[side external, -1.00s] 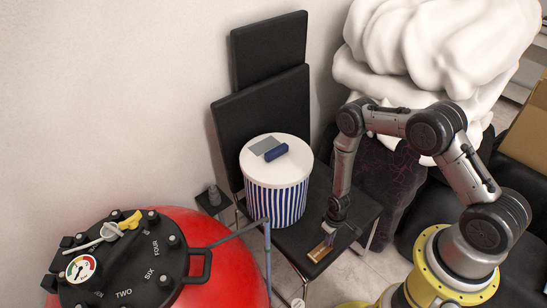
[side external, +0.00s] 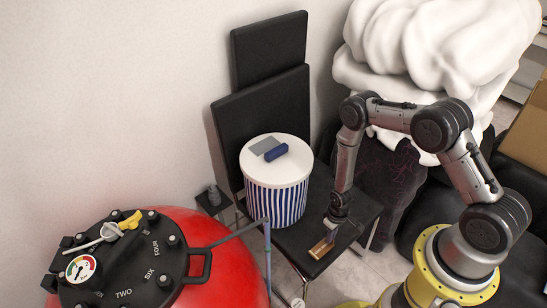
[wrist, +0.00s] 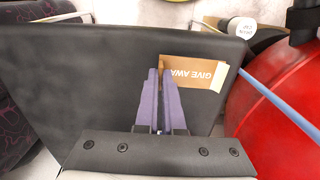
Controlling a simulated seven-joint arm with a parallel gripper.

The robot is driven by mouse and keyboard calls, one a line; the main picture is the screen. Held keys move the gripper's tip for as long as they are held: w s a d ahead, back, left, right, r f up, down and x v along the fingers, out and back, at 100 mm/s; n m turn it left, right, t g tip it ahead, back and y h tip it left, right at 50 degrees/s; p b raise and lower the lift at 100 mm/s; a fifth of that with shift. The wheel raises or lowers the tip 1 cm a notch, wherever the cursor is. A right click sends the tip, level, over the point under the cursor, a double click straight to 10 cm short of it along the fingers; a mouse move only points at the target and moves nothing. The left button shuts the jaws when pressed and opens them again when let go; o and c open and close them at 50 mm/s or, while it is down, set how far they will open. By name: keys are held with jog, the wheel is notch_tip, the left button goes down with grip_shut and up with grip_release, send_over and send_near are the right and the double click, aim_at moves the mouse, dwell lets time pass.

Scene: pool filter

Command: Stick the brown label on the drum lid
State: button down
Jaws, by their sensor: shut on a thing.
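The brown label (side external: 321,250) is at the front edge of the black chair seat. In the wrist view it is a flat tan piece (wrist: 196,73) with white lettering that reads "GIVE AWA", the rest hidden. My gripper (side external: 331,237) points down at the label. In the wrist view its purple fingers (wrist: 159,72) are shut on the label's left end. I cannot tell whether the label still touches the seat. The drum (side external: 277,203) has blue and white stripes and stands upright to the left of my gripper. Its white lid (side external: 294,148) is on top.
On the lid lie a grey flat piece (side external: 265,145) and a dark blue block or roll (side external: 277,152). The black chair seat (side external: 298,238) has bare room around the label. A red tank (side external: 225,255) with a black valve top stands at the lower left.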

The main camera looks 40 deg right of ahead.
jog(key=shift+d+r, duration=0.15)
jog(key=shift+r, duration=0.65)
dwell(0.4)
jog(key=shift+r, duration=2.35)
notch_tip(320, 180, up, 34)
jog(key=w+d+r, duration=0.2)
jog(key=w, duration=1.8)
jog(key=w+f, duration=0.3)
jog(key=w, duration=0.9)
jog(key=shift+w+f, duration=0.2)
jog(key=shift+f, duration=2.2)
